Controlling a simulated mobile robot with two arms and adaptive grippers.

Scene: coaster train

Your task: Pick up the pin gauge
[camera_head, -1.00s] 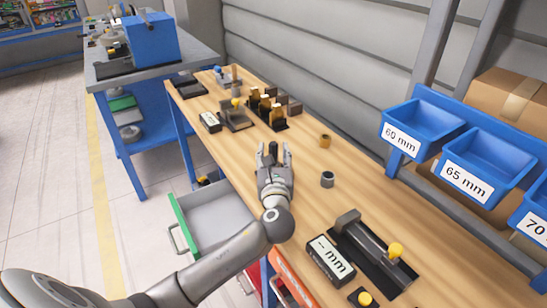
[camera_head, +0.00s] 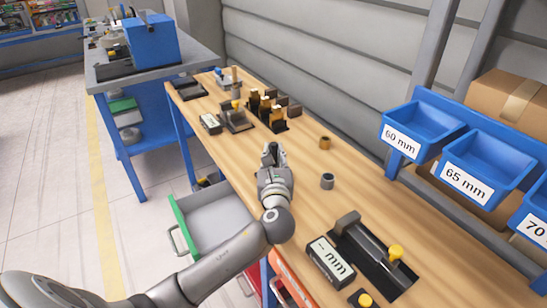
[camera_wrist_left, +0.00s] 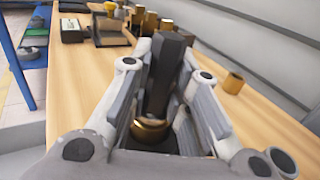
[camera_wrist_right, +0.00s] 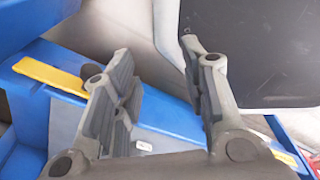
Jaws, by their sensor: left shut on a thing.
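The pin gauge (camera_wrist_left: 166,75) is a dark, faceted upright piece with a brass-coloured rounded part at its lower end, seen in the left wrist view. My left gripper (camera_head: 273,155) is over the workbench's left part in the head view, shut on the pin gauge. In the left wrist view the gripper's fingers (camera_wrist_left: 164,88) stand on both sides of it. In the head view the fingers mostly hide the gauge. I cannot tell whether it touches the bench top. My right gripper (camera_wrist_right: 160,85) shows only in the right wrist view, open and empty, near blue surfaces.
On the wooden bench (camera_head: 240,150) stand a rack of brass-and-dark pieces (camera_head: 270,110), a brass ring (camera_head: 325,142), a grey ring (camera_head: 327,181), a measuring fixture (camera_head: 372,252) and a display box (camera_head: 331,259). Labelled blue bins (camera_head: 423,128) are at right. A drawer (camera_head: 212,218) hangs open.

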